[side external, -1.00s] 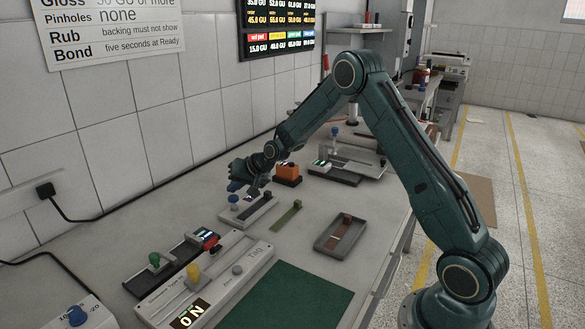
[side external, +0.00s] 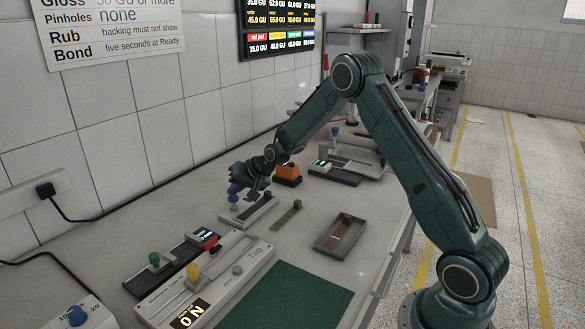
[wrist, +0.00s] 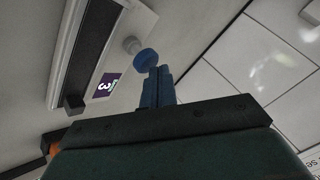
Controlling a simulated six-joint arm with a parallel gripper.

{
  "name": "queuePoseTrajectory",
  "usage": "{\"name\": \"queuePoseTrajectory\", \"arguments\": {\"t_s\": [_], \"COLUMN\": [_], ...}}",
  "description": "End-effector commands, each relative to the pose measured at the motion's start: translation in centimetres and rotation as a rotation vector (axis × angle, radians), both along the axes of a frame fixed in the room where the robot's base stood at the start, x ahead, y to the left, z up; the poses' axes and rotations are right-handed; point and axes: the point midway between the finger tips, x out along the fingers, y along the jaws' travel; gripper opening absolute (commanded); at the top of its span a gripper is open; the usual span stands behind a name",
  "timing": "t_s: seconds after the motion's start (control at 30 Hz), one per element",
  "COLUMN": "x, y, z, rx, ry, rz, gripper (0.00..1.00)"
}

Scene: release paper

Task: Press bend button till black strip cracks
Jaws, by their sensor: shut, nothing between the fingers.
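The bend device is a narrow grey fixture (side external: 250,213) on the bench, with a round blue button (side external: 233,197) at its left end. The wrist view also shows the blue button (wrist: 146,58) on a pale stem. A black strip (side external: 263,206) lies along the fixture; I see no clear crack at this size. A small display (wrist: 106,86) beside the button reads 3. My gripper (side external: 235,187) is shut and empty, with its blue fingertips just above the button. In the wrist view the fingertips (wrist: 158,72) appear close to the button's edge; I cannot tell whether they touch.
An orange block (side external: 287,173) stands behind the fixture. A green strip (side external: 286,215) and a grey tray (side external: 340,236) lie to the right. The tiled wall is behind.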

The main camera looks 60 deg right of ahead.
Motion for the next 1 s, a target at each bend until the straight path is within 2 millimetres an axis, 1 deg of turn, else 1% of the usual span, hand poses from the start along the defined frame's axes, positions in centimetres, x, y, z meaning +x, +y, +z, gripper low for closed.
{"name": "queuePoseTrajectory", "arguments": {"t_s": [1.0], "x": [-0.02], "y": [0.02], "z": [-0.92], "rx": [0.000], "ry": [0.001], "rz": [0.001], "gripper": [0.00]}}
